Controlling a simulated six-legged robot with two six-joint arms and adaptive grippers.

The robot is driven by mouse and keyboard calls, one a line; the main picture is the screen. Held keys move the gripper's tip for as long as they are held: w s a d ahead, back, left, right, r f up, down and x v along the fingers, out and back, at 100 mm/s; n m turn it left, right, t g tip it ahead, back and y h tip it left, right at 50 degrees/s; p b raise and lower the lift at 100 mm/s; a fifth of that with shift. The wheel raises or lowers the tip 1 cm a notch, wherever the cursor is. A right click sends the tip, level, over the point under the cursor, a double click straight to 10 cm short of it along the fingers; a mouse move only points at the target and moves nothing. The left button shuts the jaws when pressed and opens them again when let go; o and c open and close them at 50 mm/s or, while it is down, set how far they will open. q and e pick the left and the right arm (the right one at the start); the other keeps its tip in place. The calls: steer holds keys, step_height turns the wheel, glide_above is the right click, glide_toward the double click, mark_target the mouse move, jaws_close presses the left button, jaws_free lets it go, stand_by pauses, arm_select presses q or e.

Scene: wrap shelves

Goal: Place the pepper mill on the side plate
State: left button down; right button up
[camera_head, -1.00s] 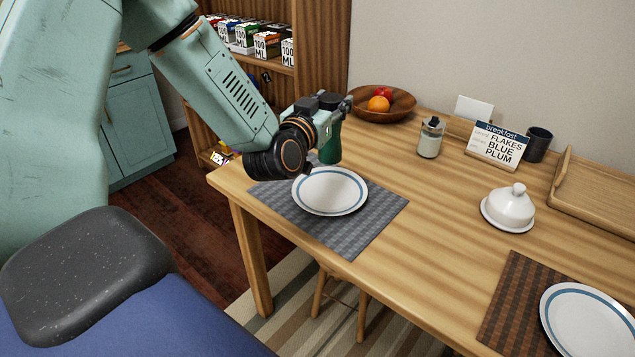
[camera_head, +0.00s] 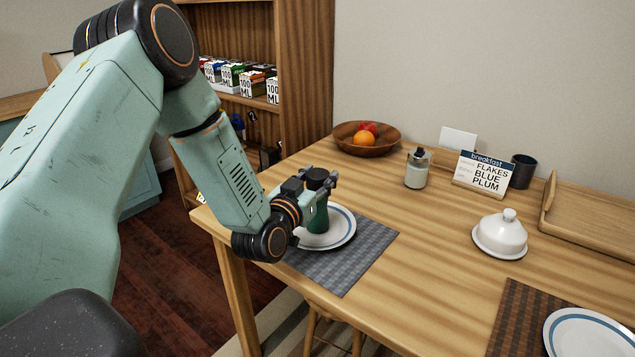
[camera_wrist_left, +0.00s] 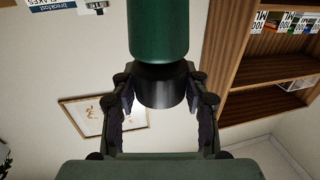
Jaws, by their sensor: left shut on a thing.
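The pepper mill (camera_head: 318,219) is dark green with a black top and is upright over the white, blue-ringed plate (camera_head: 346,236) on the grey mat. Whether its base touches the plate I cannot tell. My left gripper (camera_head: 318,182) is shut on the mill's black top, with its arm coming from the left. In the left wrist view, the gripper's fingers (camera_wrist_left: 160,88) hold the black top from both sides, and the green body (camera_wrist_left: 158,30) extends past the top edge. My right gripper is not in view.
The grey mat (camera_head: 362,253) lies at the table's left end. A fruit bowl (camera_head: 350,145), a glass jar (camera_head: 417,172), a breakfast sign (camera_head: 484,172), a dark cup (camera_head: 522,171), a butter dish (camera_head: 500,237) and a wooden tray (camera_head: 590,222) stand further off. A second plate (camera_head: 585,335) is at lower right.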

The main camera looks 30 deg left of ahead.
arm_select(q)
steer(key=shift+w+a+f, duration=0.1)
steer(key=shift+a, duration=0.1)
steer(key=shift+d+f, duration=0.1)
steer(key=c, duration=1)
jaws_free()
steer(key=o, duration=0.3)
steer(key=shift+f, duration=0.1)
steer(key=shift+r, duration=0.35)
steer(key=s+p, duration=0.1)
steer(key=s, duration=0.3)
steer(key=s+d+p, duration=0.1)
steer(key=s, duration=0.3)
steer(key=s+p, duration=0.1)
steer(key=s, duration=0.3)
steer(key=shift+d, duration=0.3)
